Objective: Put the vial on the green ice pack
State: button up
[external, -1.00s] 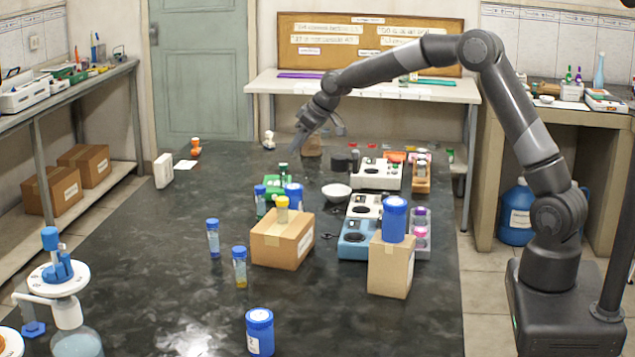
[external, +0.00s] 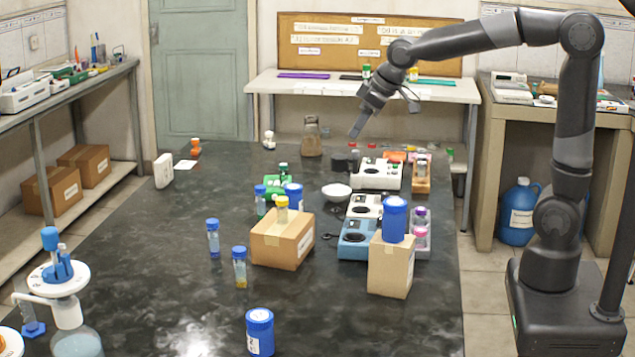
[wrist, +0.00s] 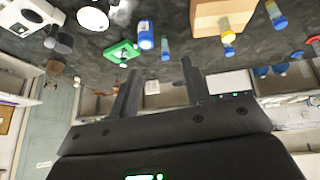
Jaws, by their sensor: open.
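The green ice pack (external: 270,188) lies on the dark bench behind the cardboard box; it also shows in the wrist view (wrist: 118,55). A green-capped vial (external: 283,170) stands at its back edge in the external view. A yellow-capped vial (external: 282,209) stands on the cardboard box. Blue-capped vials stand beside the pack (external: 260,200) and left of the box (external: 213,238) (external: 240,268). The frames do not show which vial is meant. My gripper (external: 358,129) is open and empty, raised above the far part of the bench; its fingers are apart in the wrist view (wrist: 160,78).
Blue jars stand by the ice pack (external: 294,196), on a tall box (external: 395,219) and at the front (external: 260,332). A white bowl (external: 336,192), scales (external: 358,238) and a rack (external: 421,175) crowd the right side. The left part of the bench is mostly clear.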

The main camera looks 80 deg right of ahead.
jog(key=s+a+f, duration=0.1)
jog(key=s+a, duration=0.2)
jog(key=s, duration=0.5)
jog(key=s+a+f+y, duration=0.1)
jog(key=s+a, duration=0.2)
jog(key=s, duration=0.5)
jog(key=s+a+f, duration=0.1)
jog(key=s+a, duration=0.2)
jog(key=s, duration=0.5)
jog(key=shift+s+a+f+n, duration=0.15)
jog(key=shift+s+f+n, duration=0.25)
